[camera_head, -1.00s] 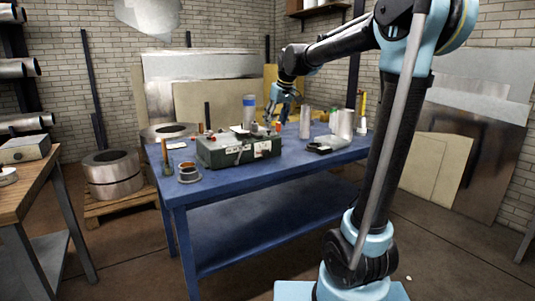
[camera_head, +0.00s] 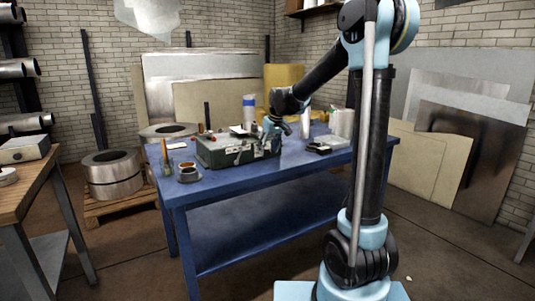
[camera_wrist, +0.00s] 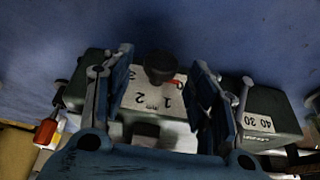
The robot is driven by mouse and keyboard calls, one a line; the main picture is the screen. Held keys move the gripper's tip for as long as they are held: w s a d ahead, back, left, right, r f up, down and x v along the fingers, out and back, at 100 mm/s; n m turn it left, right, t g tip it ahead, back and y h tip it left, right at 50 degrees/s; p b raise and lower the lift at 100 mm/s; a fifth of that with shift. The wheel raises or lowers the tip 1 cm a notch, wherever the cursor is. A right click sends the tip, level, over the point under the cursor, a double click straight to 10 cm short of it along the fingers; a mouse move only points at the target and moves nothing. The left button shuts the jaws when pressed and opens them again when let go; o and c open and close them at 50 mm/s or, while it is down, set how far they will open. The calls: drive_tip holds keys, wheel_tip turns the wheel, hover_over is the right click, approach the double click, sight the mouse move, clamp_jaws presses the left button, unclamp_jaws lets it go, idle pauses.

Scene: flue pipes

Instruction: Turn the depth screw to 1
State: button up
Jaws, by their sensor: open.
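The green machine box (camera_head: 215,154) sits on the blue bench. In the wrist view its black knob (camera_wrist: 160,66) stands over a white scale plate (camera_wrist: 150,101) marked 1, 2 and 3, seen upside down. A small red mark (camera_wrist: 177,83) shows at the knob's lower right; which number it points to is unclear. My gripper (camera_wrist: 161,80) is open and empty, one finger on each side of the knob in the picture, with gaps. Contact with the knob is not visible. In the head view my gripper (camera_head: 272,127) is at the box's right end.
A second plate (camera_wrist: 256,122) reads 40 and 30 at the box's right. A red-tipped lever (camera_wrist: 46,131) sticks out at left.

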drive_tip(key=shift+x, duration=1.25)
drive_tip(key=c, duration=1.1)
drive_tip(key=shift+o, duration=0.2)
drive_tip(key=g+y, duration=0.1)
drive_tip(key=y, duration=0.2)
drive_tip(key=d+m+g+y, duration=0.1)
drive_tip(key=shift+w+f+g, duration=0.1)
drive_tip(key=shift+w+g, duration=0.2)
drive_tip(key=shift+w, duration=0.05)
drive_tip(key=y, duration=0.1)
drive_tip(key=g+y, duration=0.1)
drive_tip(key=y, duration=0.1)
drive_tip(key=shift+w+d+f+m+g, duration=0.1)
drive_tip(key=shift+d+f+m+g, duration=0.1)
drive_tip(key=shift+m+g, duration=0.15)
drive_tip(key=shift+d+f+m+g+y, duration=0.15)
drive_tip(key=shift+m+g+y, duration=0.3)
drive_tip(key=shift+y, duration=0.85)
drive_tip(key=shift+f, duration=0.1)
